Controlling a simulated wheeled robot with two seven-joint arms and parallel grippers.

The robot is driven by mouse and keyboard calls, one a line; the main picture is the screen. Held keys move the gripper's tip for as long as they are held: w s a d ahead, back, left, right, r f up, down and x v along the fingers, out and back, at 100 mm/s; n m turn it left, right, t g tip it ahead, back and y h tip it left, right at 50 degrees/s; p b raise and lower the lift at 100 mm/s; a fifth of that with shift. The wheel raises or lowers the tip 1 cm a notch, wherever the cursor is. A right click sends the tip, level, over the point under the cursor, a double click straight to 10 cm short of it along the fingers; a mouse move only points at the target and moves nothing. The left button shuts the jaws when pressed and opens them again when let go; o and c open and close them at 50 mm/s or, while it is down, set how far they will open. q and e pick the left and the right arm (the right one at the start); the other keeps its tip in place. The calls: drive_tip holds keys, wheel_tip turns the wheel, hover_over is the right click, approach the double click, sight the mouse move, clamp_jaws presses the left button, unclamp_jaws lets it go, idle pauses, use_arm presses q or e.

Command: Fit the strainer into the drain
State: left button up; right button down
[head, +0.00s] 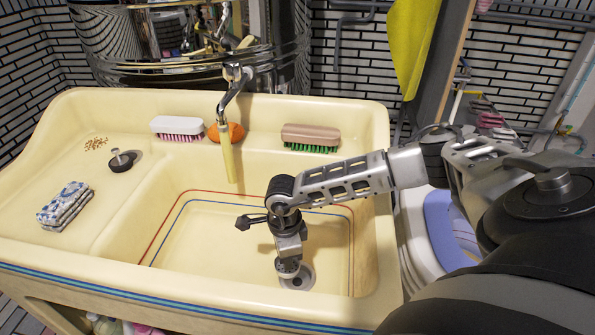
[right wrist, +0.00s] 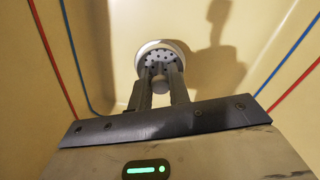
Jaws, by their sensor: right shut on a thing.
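The drain (head: 304,278) is a pale metal ring in the basin floor, at the front right of the basin in the head view. My right gripper (head: 289,264) points down at it and is shut on the strainer. In the right wrist view the gripper (right wrist: 160,88) grips the strainer's knob. The strainer (right wrist: 158,58) is a grey disc with dark holes, and the drain's bright rim (right wrist: 183,50) shows around it. I cannot tell whether the strainer is seated or just above the drain. My left gripper is not in view.
The cream sink (head: 60,290) has a tap (head: 230,100) with a hanging spout at its back. A dark plug (head: 122,160) and folded cloth (head: 64,206) lie left.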

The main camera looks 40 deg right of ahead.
sight(297, 267)
drive_tip(key=shift+s+d+f, duration=0.35)
drive_tip(key=shift+d+f, duration=0.05)
drive_tip(key=shift+f, duration=0.2)
drive_tip(key=shift+s+d+f, duration=0.2)
drive_tip(key=shift+s+f, duration=0.05)
drive_tip(key=shift+f, duration=0.6)
drive_tip(key=shift+s+d+f, duration=0.25)
drive_tip(key=shift+f, duration=0.6)
drive_tip(key=shift+s+d+f, duration=0.2)
drive_tip(key=shift+s+f, duration=0.05)
drive_tip(key=shift+f, duration=0.6)
drive_tip(key=c, duration=1.3)
unclamp_jaws()
drive_tip(key=shift+d+f, duration=0.1)
drive_tip(key=r, duration=1.2)
drive_tip(key=shift+w+a+r+p, duration=0.2)
drive_tip(key=shift+r+p, duration=0.05)
drive_tip(key=shift+p, duration=0.15)
drive_tip(key=shift+o, duration=0.8)
